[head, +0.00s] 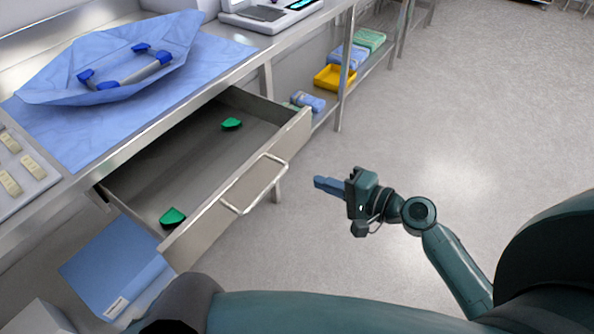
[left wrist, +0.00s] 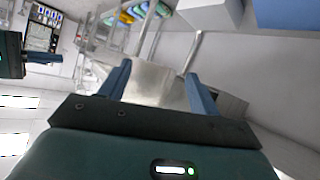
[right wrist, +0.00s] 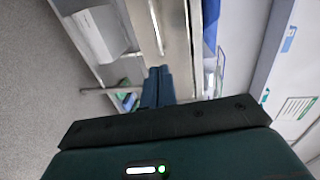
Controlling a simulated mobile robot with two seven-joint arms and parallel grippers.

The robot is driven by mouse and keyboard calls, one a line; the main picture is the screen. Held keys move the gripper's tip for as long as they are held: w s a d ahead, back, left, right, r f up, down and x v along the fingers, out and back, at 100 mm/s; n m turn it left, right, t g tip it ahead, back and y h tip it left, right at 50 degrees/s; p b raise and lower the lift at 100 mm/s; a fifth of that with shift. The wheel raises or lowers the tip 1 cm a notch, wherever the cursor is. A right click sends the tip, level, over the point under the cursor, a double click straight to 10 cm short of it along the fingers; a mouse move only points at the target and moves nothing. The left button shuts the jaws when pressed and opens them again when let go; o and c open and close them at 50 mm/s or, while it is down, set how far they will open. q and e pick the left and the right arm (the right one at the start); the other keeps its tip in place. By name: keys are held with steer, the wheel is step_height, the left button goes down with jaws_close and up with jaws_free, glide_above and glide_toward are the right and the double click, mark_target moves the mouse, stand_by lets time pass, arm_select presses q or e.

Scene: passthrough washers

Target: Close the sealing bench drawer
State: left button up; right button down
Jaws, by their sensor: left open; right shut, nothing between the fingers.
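The sealing bench drawer (head: 240,184) is pulled out from under the bench in the head view. Its front carries a bar handle (head: 256,186). Two green items (head: 231,124) lie inside it. My right gripper (head: 317,182) is shut and empty, to the right of the drawer front and apart from the handle. In the right wrist view its fingers (right wrist: 157,75) are together, with a bar and metal panels beyond them. My left gripper (left wrist: 158,75) is open and empty in its wrist view, with metal surfaces beyond the fingers. Its jaws do not show in the head view.
The steel bench top bears a blue wrap (head: 110,62) with a blue-ended tool on it, and a tray (head: 20,170) at left. A lower shelf holds a yellow bin (head: 334,78) and packs. A blue box (head: 112,262) is below the drawer. The floor at right is clear.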

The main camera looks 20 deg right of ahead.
mark_target(286, 170)
arm_select(q)
steer(key=shift+s+p, duration=0.15)
steer(key=shift+p, duration=0.15)
arm_select(e)
steer(key=x, duration=0.7)
steer(key=shift+w+a, duration=0.1)
steer(key=shift+a, duration=0.05)
